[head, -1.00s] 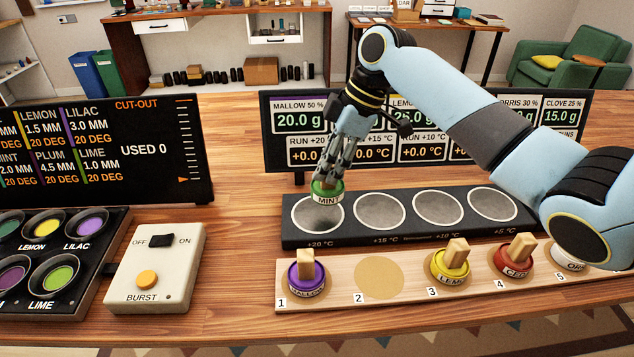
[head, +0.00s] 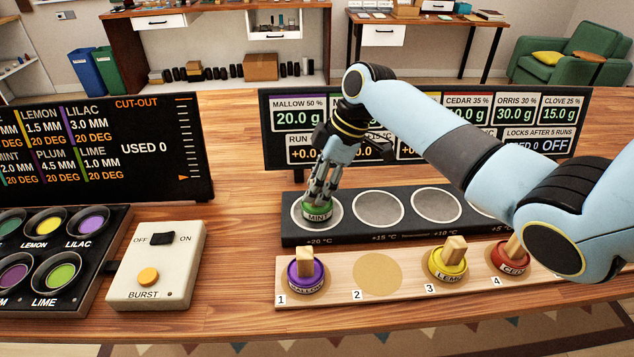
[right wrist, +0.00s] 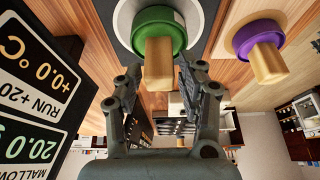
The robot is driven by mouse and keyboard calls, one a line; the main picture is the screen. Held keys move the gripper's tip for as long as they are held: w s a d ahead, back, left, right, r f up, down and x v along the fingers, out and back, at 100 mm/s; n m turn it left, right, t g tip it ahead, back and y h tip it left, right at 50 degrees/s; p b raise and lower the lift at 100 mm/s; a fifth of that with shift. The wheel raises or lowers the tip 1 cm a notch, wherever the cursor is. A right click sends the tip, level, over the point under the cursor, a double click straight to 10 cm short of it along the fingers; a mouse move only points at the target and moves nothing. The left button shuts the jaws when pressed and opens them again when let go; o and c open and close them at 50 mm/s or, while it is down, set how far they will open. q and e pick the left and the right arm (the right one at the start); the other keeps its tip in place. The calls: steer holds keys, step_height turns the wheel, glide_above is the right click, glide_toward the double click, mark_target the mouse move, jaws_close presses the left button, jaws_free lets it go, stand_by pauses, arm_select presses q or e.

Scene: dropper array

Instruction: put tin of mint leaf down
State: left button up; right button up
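The green tin labelled MINT (head: 317,212) sits upright on the leftmost round plate (head: 298,221), marked +20 °C. In the right wrist view the tin (right wrist: 150,24) shows its green lid and wooden knob (right wrist: 158,64). My right gripper (head: 319,190) is above the tin, fingers pointing down. In the right wrist view its fingertips (right wrist: 160,74) stand on both sides of the knob, with a narrow gap beside it, so it looks slightly open. My left gripper is in neither view.
A wooden rack (head: 340,297) in front holds a purple tin (head: 306,279) at place 1, a yellow tin at 3 and a red tin at 4; place 2 is empty. Plates beside the mint are bare. A display (head: 268,150) stands behind; a BURST switch box (head: 190,268) is left.

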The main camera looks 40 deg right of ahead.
steer(key=shift+o, duration=0.6)
steer(key=shift+r, duration=0.1)
steer(key=shift+d+r, duration=0.1)
steer(key=shift+r, duration=0.15)
steer(key=b+v, duration=0.1)
steer(key=v, duration=1)
steer(key=shift+s+r, duration=0.15)
steer(key=shift+r, duration=0.1)
